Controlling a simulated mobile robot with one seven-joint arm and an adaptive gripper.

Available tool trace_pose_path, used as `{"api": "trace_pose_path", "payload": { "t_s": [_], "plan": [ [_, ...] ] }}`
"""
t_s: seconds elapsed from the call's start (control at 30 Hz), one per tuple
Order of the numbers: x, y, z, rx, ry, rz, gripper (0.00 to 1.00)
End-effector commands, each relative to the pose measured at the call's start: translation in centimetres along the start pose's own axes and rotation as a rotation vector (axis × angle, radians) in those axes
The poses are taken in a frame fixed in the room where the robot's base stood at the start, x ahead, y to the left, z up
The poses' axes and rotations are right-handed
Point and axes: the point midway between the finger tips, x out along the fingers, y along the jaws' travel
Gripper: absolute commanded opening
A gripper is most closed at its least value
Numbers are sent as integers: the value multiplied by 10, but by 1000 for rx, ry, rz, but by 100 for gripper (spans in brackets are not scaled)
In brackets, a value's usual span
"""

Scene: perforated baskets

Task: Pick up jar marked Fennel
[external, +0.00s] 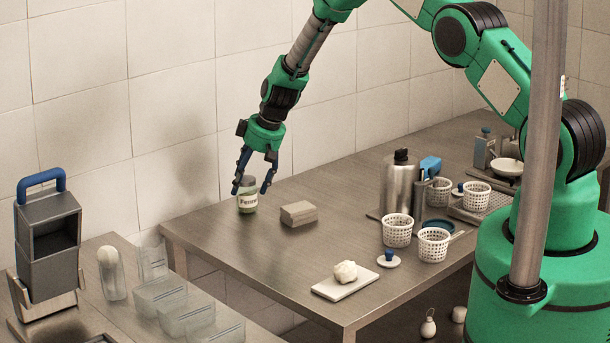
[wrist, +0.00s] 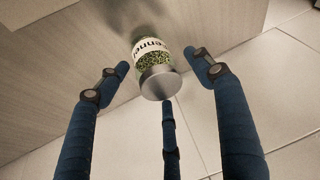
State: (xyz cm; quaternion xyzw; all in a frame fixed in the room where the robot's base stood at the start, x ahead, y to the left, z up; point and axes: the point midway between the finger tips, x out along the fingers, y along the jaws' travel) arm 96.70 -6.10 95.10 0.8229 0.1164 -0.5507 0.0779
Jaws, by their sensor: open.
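The jar marked Fennel (external: 247,197) stands upright near the back left edge of the metal table in the external view. It has a white label, green contents and a grey lid. In the wrist view the jar (wrist: 151,58) is near the top middle, its lid towards me and part of the label readable. My gripper (external: 252,190) points down over the jar, its blue fingers spread. In the wrist view my gripper (wrist: 164,78) shows three fingers, open, with the jar's lid between and slightly beyond their tips. I cannot tell whether any finger touches it.
A beige block (external: 298,213) lies just right of the jar on the table (external: 250,250). A white board (external: 345,283) with a garlic bulb, perforated baskets (external: 397,231) and a steel bottle (external: 400,185) stand farther right. The tiled wall is close behind the jar.

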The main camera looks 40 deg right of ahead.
Motion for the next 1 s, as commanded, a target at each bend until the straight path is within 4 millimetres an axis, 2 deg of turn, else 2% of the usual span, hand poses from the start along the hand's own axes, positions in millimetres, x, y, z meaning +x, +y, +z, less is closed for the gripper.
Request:
{"api": "trace_pose_path", "payload": {
  "t_s": [0.7,0.77,0.97,1.0],
  "plan": [
    [5,0,-1,0,1,1,66],
    [5,0,-1,0,1,1,56],
    [5,0,-1,0,1,1,17],
    [5,0,-1,0,2,1,17]
  ]
}}
